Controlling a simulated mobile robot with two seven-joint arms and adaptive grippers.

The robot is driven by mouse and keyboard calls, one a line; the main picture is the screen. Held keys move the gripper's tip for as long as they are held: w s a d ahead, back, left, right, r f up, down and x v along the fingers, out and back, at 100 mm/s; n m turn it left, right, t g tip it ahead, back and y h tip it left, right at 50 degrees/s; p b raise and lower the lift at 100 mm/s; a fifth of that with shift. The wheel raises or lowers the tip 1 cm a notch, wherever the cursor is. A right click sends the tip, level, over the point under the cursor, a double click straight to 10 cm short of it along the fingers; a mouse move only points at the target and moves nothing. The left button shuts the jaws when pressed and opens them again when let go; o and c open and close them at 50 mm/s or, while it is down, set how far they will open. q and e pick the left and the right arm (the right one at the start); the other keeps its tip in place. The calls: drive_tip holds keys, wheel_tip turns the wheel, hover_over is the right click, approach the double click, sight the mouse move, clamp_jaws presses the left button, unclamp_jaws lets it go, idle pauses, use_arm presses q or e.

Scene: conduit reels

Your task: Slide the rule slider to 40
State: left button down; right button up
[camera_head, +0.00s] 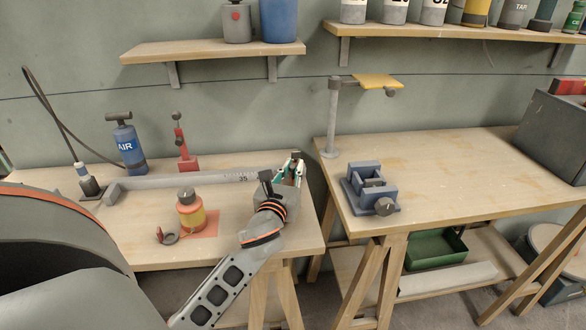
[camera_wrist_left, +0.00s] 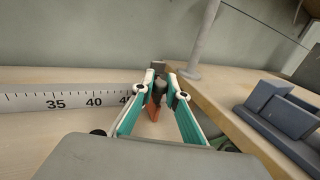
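The rule (camera_head: 205,181) is a long pale bar on the left bench. Its scale shows in the left wrist view (camera_wrist_left: 70,102), with 35 and 40 readable. The slider (camera_wrist_left: 158,92), a dark knob with an orange-red part below, is at the rule's right end, to the right of the 40 mark. My left gripper (camera_head: 293,168) is over that end, its green fingers on either side of the slider. The fingertips are close to the knob; whether they press on it I cannot tell. My right gripper is in neither view.
A yellow-and-red bottle (camera_head: 191,211) and a small dark ring (camera_head: 167,236) stand in front of the rule. A blue AIR cylinder (camera_head: 126,143) and a red tool (camera_head: 181,147) are behind it. A gap separates this bench from the right bench with a blue vise (camera_head: 368,185).

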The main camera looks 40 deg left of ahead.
use_arm(q)
drive_tip(key=shift+s+a+r, duration=0.1)
drive_tip(key=shift+s+a, duration=0.1)
drive_tip(key=shift+s+a+r+p, duration=0.25)
drive_tip(key=shift+s+a+p, duration=0.6)
drive_tip(key=shift+s, duration=0.1)
drive_tip(key=s+a, duration=0.1)
drive_tip(key=s+a+p, duration=0.1)
drive_tip(key=s, duration=0.1)
drive_tip(key=shift+s+a+f, duration=0.1)
drive_tip(key=shift+a+f, duration=0.05)
drive_tip(key=shift+a, duration=0.15)
drive_tip(key=shift+s+a+f+p, duration=0.2)
drive_tip(key=shift+s+a+p, duration=0.15)
drive_tip(key=shift+s, duration=0.05)
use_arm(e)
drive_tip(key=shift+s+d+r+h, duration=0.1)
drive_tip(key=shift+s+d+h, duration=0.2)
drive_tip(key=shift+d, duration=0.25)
use_arm(q)
drive_tip(key=c, duration=2.3)
unclamp_jaws()
drive_tip(key=o, duration=0.3)
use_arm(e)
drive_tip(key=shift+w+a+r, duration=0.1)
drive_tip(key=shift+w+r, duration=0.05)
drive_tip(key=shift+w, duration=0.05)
